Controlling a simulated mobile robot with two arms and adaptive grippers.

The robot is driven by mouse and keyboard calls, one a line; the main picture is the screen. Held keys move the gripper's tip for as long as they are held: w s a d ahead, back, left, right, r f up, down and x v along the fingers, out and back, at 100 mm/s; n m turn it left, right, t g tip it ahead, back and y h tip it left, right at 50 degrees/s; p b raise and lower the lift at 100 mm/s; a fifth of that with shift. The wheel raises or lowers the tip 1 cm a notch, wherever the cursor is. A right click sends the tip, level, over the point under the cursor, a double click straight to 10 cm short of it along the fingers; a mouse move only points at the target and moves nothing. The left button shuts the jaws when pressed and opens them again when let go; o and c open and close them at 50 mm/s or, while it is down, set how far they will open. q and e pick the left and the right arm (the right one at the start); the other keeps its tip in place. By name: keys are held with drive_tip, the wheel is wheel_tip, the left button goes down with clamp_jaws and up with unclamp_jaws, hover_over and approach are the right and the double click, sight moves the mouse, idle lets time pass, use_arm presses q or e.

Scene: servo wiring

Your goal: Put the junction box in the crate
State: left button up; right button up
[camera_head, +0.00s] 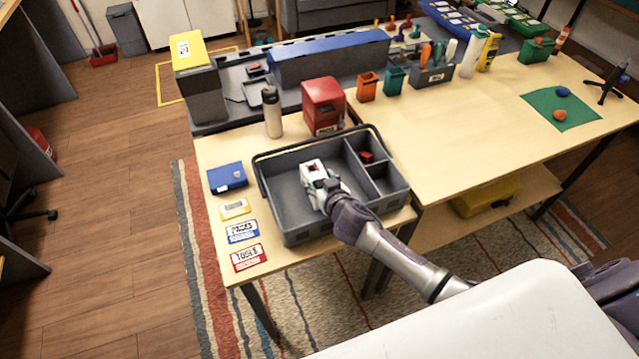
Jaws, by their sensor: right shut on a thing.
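The grey crate (285,232) with a dark carry handle stands on the near wooden table. It has a large compartment at left and small ones at right. My right gripper (324,188) reaches in from the lower right over the large compartment. It is shut on a white box with a dark opening, which looks like the junction box (311,168). The gripper hides part of the box. The box appears within the crate's walls; I cannot tell whether it touches the floor. My left gripper is not in view.
A small red item (367,157) lies in a small compartment of the crate. A red box (323,104) and a bottle (272,112) stand behind it. A blue box (227,177) and label cards (242,231) lie left. The right table's middle is clear.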

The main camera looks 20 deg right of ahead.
drive_tip(key=shift+f, duration=0.85)
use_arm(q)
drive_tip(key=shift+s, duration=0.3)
use_arm(e)
drive_tip(key=shift+w, duration=0.1)
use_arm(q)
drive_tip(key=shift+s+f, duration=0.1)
use_arm(e)
drive_tip(key=shift+f, duration=0.2)
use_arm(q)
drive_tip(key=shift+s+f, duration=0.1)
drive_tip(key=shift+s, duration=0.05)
use_arm(e)
drive_tip(key=o, duration=1.4)
drive_tip(key=shift+c, duration=0.2)
drive_tip(key=shift+r, duration=0.15)
drive_tip(key=shift+s+r, duration=0.1)
drive_tip(key=shift+s, duration=0.1)
use_arm(q)
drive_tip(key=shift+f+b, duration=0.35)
drive_tip(key=shift+b, duration=0.2)
use_arm(e)
drive_tip(key=v, duration=1.1)
drive_tip(key=shift+s, duration=0.4)
drive_tip(key=shift+r, duration=0.1)
